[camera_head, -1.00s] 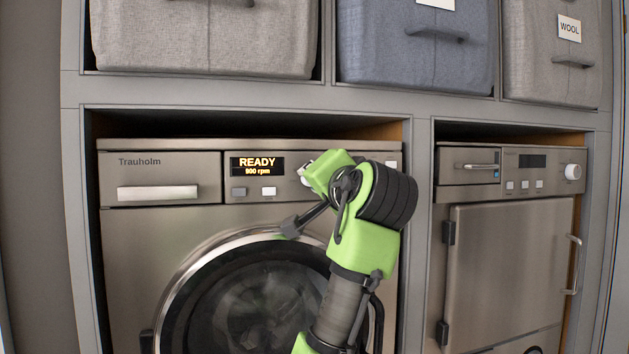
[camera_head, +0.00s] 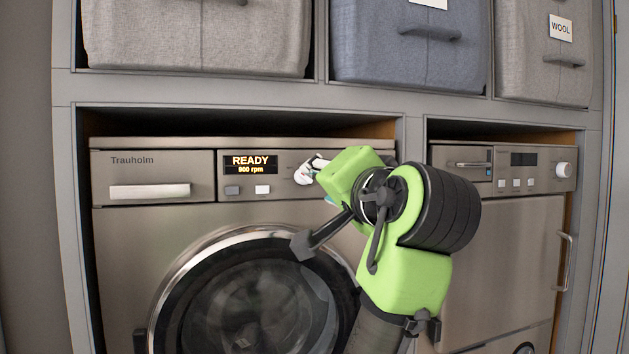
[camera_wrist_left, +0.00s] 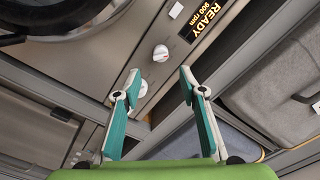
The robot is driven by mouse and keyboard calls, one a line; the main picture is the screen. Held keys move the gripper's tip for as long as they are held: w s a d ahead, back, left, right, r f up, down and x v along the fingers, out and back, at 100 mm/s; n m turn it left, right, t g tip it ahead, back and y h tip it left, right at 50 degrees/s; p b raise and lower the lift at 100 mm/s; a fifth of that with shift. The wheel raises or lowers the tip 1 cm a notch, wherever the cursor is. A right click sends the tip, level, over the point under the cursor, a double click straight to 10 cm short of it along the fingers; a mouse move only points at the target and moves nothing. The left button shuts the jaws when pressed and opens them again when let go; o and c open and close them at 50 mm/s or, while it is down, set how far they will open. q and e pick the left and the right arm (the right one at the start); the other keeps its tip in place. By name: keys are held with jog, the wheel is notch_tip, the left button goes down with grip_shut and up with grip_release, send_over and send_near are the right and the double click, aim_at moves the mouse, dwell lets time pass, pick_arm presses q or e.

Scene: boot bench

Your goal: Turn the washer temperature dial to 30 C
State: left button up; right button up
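The washer (camera_head: 150,240) has a display reading READY and 900 rpm (camera_head: 250,164). A white dial (camera_head: 303,174) sits just right of the display. The left wrist view shows this dial (camera_wrist_left: 161,52) and a second round white dial (camera_wrist_left: 140,88) farther from the display. No markings on either dial are readable, so I cannot tell which sets temperature. My left gripper (camera_wrist_left: 159,75) is open and empty, with teal fingers spread. Its left finger partly overlaps the second dial, and contact cannot be told. In the head view my arm hides the panel's right part. My right gripper is not in view.
Fabric baskets, including a blue-grey one (camera_head: 405,50), fill the shelf above. A second appliance (camera_head: 500,240) with its own knob (camera_head: 563,169) stands at right. The washer's round door (camera_head: 250,300) is closed below the panel. A narrow gap lies above the washer.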

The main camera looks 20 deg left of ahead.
pick_arm(q)
jog(key=v, duration=0.2)
jog(key=shift+s+d, duration=0.15)
jog(key=shift+s, duration=0.05)
